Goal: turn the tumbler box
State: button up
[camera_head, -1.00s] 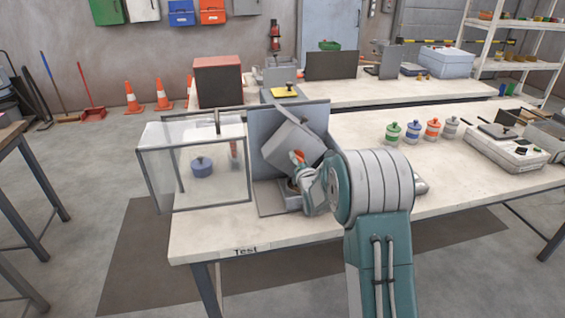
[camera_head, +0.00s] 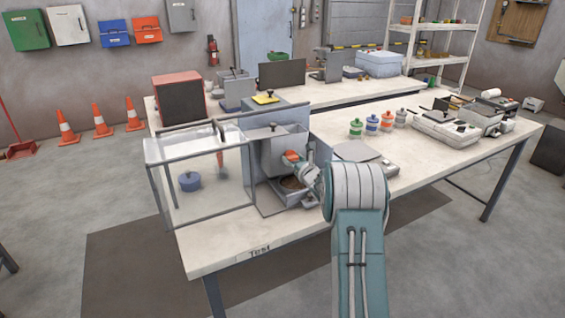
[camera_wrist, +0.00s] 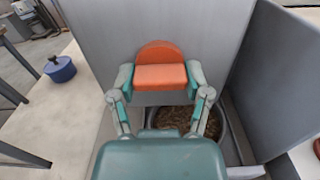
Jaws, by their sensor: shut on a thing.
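The tumbler box (camera_head: 271,150) is a grey box mounted against a grey upright plate (camera_head: 246,125) on the near table. It looks nearly upright in the head view, and its flat grey face (camera_wrist: 105,40) fills much of the wrist view. An orange handle (camera_wrist: 160,76) sticks out from that face; it also shows in the head view (camera_head: 291,156). My gripper (camera_wrist: 159,80) is shut on the orange handle, one finger on each side. A container of brown pellets (camera_wrist: 180,120) sits below the handle, partly hidden by my gripper.
A clear case (camera_head: 200,205) with a blue lidded pot (camera_head: 189,181) inside stands left of the tumbler. Several small jars with coloured bands (camera_head: 373,123) and a grey device (camera_head: 444,133) stand to the right.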

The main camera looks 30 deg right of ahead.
jog(key=shift+f+n, duration=0.3)
jog(key=shift+f, duration=0.05)
jog(key=o, duration=1.3)
jog(key=shift+o, duration=0.2)
jog(key=shift+r, duration=0.15)
jog(key=shift+r, duration=0.1)
jog(key=s, duration=1.2)
jog(key=shift+w, duration=0.1)
